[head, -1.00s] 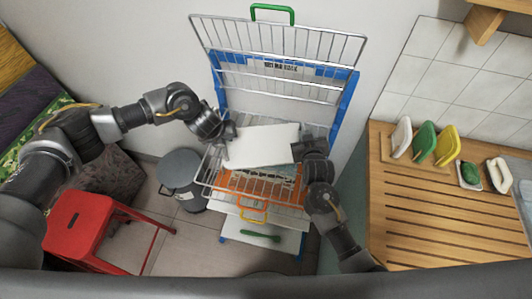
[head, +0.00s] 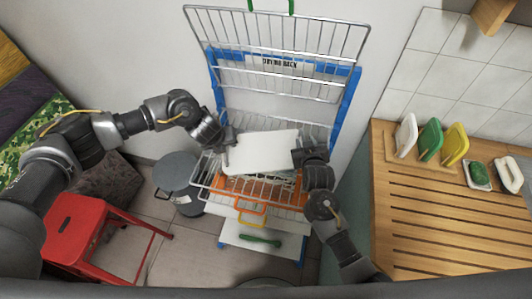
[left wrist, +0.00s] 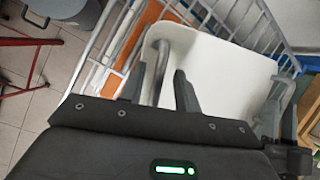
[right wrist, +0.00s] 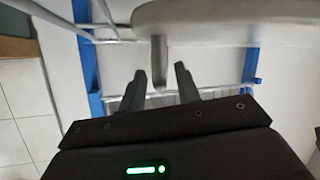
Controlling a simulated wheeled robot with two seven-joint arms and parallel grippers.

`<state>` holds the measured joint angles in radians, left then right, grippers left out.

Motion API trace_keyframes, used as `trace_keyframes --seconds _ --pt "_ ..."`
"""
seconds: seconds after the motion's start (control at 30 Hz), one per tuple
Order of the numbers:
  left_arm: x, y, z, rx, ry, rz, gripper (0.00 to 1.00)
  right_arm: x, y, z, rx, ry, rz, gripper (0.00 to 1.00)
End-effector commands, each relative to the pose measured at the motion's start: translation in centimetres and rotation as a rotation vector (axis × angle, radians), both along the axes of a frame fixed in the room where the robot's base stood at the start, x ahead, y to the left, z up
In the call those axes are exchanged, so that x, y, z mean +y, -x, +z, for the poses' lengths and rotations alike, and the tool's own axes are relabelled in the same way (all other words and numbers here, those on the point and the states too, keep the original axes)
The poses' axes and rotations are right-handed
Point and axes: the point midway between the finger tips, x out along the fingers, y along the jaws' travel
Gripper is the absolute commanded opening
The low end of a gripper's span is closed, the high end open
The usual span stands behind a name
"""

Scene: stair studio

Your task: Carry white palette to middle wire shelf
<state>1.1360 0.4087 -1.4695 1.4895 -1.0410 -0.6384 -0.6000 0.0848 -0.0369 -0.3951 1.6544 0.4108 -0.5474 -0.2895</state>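The white palette (head: 262,152) lies roughly flat over a wire shelf (head: 197,181) of the blue-framed rack, with wire showing around it. I cannot tell whether it rests fully on the wires. My left gripper (head: 227,146) is at its left end; in the left wrist view its fingers (left wrist: 162,90) stand apart on either side of a grey handle, with gaps. My right gripper (head: 298,157) is at its right end; in the right wrist view its fingers (right wrist: 160,85) stand apart around a similar handle, with gaps. The palette also shows in the left wrist view (left wrist: 220,75).
The rack's top wire shelf (head: 275,30) is tilted up behind. Below are orange and yellow handles and a white bottom shelf (head: 240,233) with a green handle. A grey bin (head: 178,172) and red stool (head: 75,225) stand left; a slatted wooden counter (head: 430,215) stands right.

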Motion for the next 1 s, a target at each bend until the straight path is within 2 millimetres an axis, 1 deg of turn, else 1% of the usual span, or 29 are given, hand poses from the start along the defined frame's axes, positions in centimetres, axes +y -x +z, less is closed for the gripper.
trace_keyframes --seconds 0.17,0.27,0.37,0.6,0.7,0.83,1.0 --pt "0.0 0.1 0.2 0.000 0.001 0.000 0.32 0.0 0.0 0.0 0.000 0.000 0.001 0.33" --pt "0.1 0.4 1.0 0.000 0.001 -0.002 0.32 0.0 0.0 0.0 0.000 0.000 0.000 0.33" --pt "0.3 1.1 2.5 -0.003 0.001 -0.003 0.32 0.0 0.0 0.0 0.000 0.000 0.000 0.33" --pt "1.0 3.2 7.2 -0.005 0.001 -0.003 0.32 0.0 0.0 0.0 0.000 0.000 0.001 0.33" --pt "1.3 3.9 8.8 -0.006 0.000 -0.003 0.32 0.0 0.0 0.0 -0.001 0.000 0.001 0.33" --pt "1.5 4.6 10.2 -0.004 0.000 -0.003 0.32 0.0 0.0 0.0 -0.001 0.000 0.001 0.33" --pt "1.6 5.0 10.9 -0.002 0.000 -0.001 0.32 0.0 0.0 0.0 -0.001 0.000 0.000 0.33"
